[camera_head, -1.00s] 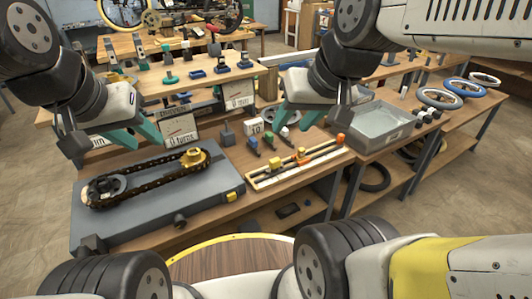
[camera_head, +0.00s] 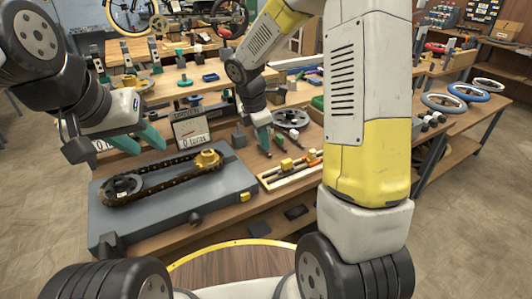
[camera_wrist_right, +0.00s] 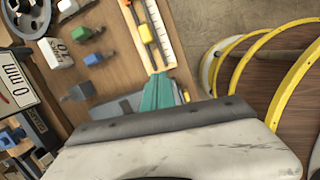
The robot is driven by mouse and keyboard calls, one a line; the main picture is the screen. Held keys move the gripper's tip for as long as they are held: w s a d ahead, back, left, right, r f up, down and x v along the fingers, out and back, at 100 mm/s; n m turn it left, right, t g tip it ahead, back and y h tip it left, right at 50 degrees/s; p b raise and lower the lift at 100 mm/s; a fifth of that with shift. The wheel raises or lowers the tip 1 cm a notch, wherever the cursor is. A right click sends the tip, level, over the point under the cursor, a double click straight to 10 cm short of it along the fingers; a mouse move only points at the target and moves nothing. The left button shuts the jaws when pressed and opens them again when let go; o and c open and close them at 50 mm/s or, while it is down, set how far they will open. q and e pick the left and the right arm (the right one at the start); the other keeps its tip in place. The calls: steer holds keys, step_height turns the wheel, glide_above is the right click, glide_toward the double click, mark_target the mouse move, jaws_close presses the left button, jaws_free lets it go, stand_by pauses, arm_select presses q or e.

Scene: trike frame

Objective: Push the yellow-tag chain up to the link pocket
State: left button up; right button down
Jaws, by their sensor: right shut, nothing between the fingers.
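A chain loop (camera_head: 150,184) lies around a yellow sprocket (camera_head: 208,159) and a dark sprocket (camera_head: 122,187) on a grey plate. A wooden rail tray (camera_head: 275,179) to its right carries yellow blocks (camera_head: 287,164); it also shows in the right wrist view (camera_wrist_right: 166,35). I cannot tell which piece is the yellow-tag chain or the link pocket. My left gripper (camera_head: 141,142) is open and empty above the chain's far side. My right gripper (camera_head: 264,141) is shut and empty above the bench, just behind the tray; its teal fingers (camera_wrist_right: 163,90) also show in the right wrist view.
The grey plate (camera_head: 215,198) fills the bench's left part. A sign (camera_head: 191,131) stands behind it. A dark block (camera_head: 239,137) and a grey wheel (camera_head: 291,118) are near my right gripper. Rings (camera_head: 440,103) lie on the right bench.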

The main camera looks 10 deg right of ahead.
mark_target(294, 165)
steer(key=shift+n, duration=0.9)
steer(key=x, duration=0.4)
steer(key=a+x, duration=0.1)
steer(key=x, duration=0.7)
steer(key=shift+w+a+f, duration=0.2)
steer(key=shift+w+f, duration=0.05)
steer(key=shift+w, duration=0.1)
steer(key=d, duration=0.1)
steer(key=w+d, duration=0.1)
steer(key=d, duration=0.1)
steer(key=shift+f, duration=0.15)
steer(key=shift+w+d, duration=0.25)
steer(key=shift+d, duration=0.2)
steer(key=d, duration=0.2)
steer(key=w+d, duration=0.1)
steer(key=d, duration=0.1)
steer(key=w+d, duration=0.1)
steer(key=d, duration=0.1)
steer(key=shift+w, duration=0.1)
